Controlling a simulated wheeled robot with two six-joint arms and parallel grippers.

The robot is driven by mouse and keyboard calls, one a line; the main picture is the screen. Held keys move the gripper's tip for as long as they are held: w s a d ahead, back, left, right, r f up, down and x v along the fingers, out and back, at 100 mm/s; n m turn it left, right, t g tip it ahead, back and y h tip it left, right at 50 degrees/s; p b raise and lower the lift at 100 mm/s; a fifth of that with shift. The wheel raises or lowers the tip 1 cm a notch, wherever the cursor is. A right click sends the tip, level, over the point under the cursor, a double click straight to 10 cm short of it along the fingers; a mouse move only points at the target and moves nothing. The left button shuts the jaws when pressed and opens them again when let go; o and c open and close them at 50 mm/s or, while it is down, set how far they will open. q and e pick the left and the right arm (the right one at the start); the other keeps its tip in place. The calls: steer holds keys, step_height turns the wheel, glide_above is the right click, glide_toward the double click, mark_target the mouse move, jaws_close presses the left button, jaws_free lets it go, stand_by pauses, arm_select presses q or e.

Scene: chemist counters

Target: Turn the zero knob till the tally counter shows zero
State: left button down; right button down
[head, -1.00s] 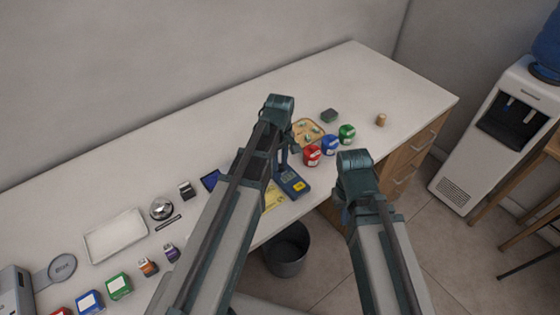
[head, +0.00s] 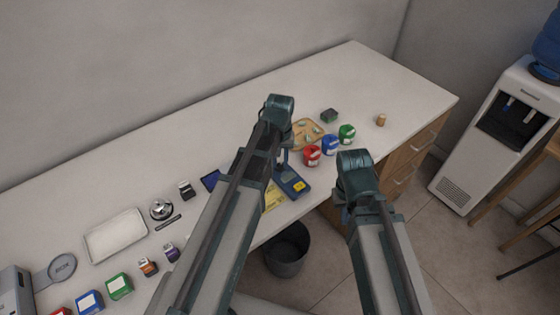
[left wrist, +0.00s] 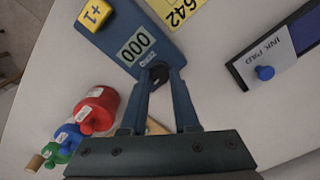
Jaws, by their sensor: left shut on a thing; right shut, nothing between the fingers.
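The dark zero knob (left wrist: 160,72) is at the counter's end beside the display. My left gripper (left wrist: 161,76) is shut on this knob, its fingers on either side. In the head view, my left gripper (head: 282,160) is partly hidden by its arm. My right gripper (head: 343,205) is shut and empty, off the counter's front edge.
Red (head: 311,156), blue (head: 331,145) and green (head: 347,134) containers stand right of the tally counter, near a wooden tray (head: 316,142). A yellow card (left wrist: 180,12) marked 642 and an ink pad (left wrist: 275,48) lie close by. A bin (head: 287,252) stands below the counter edge.

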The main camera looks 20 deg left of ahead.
mark_target(280, 165)
stand_by(0.5)
arm_select(q)
steer(key=c, duration=0.7)
jaws_free()
steer(key=shift+o, duration=0.2)
step_height(280, 165, up, 14)
steer(key=p, duration=1.3)
steer(key=shift+p, duration=0.4)
steer(key=shift+f, duration=0.15)
steer(key=s+d+f+m+b, duration=0.3)
steer(key=s+d, duration=0.2)
steer(key=s, duration=0.2)
steer(key=s+d+f+m+y+b, duration=0.1)
steer(key=s+d+f+m+b, duration=0.2)
steer(key=s+d, duration=0.2)
steer(key=s, duration=0.2)
steer(key=shift+s+d, duration=0.3)
steer(key=shift+s, duration=0.1)
